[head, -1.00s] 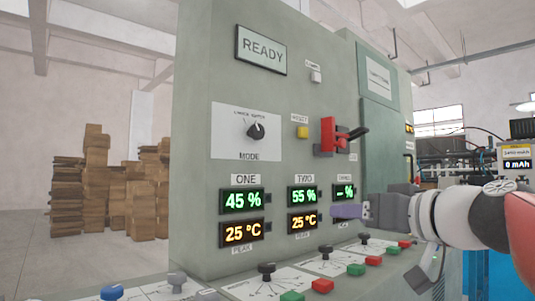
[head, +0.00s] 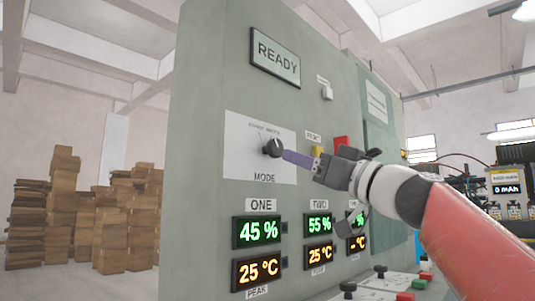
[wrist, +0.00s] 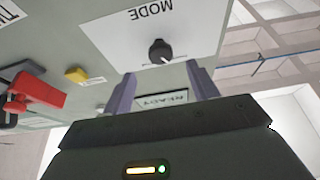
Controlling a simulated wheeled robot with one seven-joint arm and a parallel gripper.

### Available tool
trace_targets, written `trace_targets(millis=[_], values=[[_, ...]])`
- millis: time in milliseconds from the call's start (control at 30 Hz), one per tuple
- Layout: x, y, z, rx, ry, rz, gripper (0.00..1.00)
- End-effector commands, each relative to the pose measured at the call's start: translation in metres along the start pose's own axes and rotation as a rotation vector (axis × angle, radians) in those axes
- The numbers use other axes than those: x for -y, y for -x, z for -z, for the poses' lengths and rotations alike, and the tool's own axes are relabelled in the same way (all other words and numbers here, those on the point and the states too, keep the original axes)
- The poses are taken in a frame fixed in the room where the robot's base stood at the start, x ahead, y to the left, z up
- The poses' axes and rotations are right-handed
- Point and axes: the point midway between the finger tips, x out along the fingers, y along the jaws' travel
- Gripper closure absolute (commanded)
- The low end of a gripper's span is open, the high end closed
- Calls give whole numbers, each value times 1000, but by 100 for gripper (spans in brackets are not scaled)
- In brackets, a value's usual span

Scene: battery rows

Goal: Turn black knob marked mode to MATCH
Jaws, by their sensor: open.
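The black mode knob (head: 272,147) sits on a white plate (head: 246,166) marked MODE on the grey-green cabinet. Small position labels above the knob are too small to read surely. In the wrist view the knob (wrist: 160,51) appears upside down, ahead of and between my two purple fingers. My gripper (head: 290,157) is open, with its fingertips just right of the knob in the head view. The fingers look apart from the knob in the wrist view. A screen (head: 276,58) above reads READY.
A yellow button (head: 317,152) and a red switch handle (head: 341,142) are right of the knob, close to my gripper. Number displays (head: 258,231) are below. A lower panel with several knobs and buttons (head: 405,297) is at the bottom. Stacked boxes (head: 60,210) stand far left.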

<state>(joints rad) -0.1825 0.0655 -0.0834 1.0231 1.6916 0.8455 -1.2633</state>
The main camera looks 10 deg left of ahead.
Motion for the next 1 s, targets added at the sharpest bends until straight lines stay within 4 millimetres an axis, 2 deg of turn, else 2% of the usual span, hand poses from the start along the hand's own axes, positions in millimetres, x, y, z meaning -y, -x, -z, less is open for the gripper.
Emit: trace_targets(millis=[400, 567, 833, 1000], values=[[1, -63, 3, 1, -2, 2, 41], [1, -73, 1, 1, -2, 2, 41], [1, -74, 0, 1, -1, 1, 41], [1, -74, 0, 1, -1, 1, 64]])
